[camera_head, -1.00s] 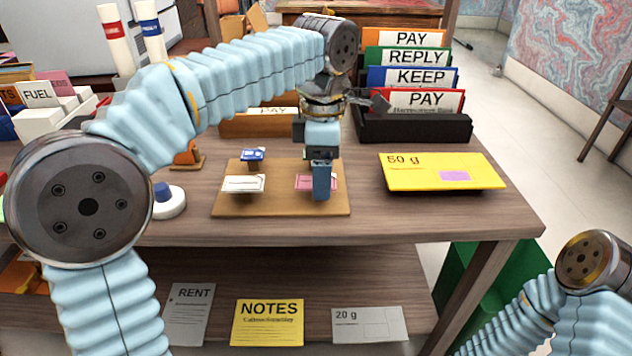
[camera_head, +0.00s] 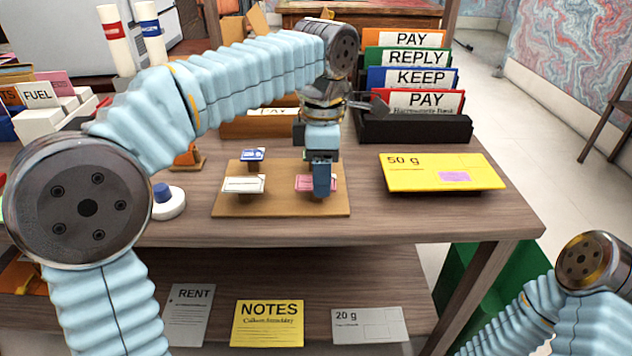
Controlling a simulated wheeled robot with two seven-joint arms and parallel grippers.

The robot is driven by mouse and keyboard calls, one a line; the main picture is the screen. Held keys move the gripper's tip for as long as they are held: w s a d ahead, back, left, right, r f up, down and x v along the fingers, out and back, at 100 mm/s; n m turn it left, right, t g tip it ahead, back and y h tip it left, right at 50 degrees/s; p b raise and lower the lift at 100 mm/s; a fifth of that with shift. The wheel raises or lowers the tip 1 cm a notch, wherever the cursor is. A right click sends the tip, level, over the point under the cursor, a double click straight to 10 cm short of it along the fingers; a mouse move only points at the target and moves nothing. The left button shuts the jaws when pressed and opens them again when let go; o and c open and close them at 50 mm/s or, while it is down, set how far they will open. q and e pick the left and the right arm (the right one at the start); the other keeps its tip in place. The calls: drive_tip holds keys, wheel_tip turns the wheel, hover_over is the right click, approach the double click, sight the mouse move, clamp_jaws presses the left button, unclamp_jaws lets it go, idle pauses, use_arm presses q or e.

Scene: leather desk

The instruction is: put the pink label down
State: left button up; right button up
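The pink label (camera_head: 303,184) is on the right part of a brown board (camera_head: 280,208) on the desk, on or just above a small block. My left gripper (camera_head: 322,186) points down over it and covers its middle. The fingers are seen edge-on, so I cannot tell whether they are open or shut on it. My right arm shows at the lower right, but its gripper is out of view.
The board also bears a white label (camera_head: 243,184) and a blue stamp-like piece (camera_head: 252,155). A yellow 50 g envelope (camera_head: 441,172) lies to the right. A black rack (camera_head: 415,128) of folders stands behind. A white round base with a blue knob (camera_head: 168,204) is left.

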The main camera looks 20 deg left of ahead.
use_arm(q)
drive_tip(key=c, duration=0.3)
drive_tip(key=shift+r, duration=0.1)
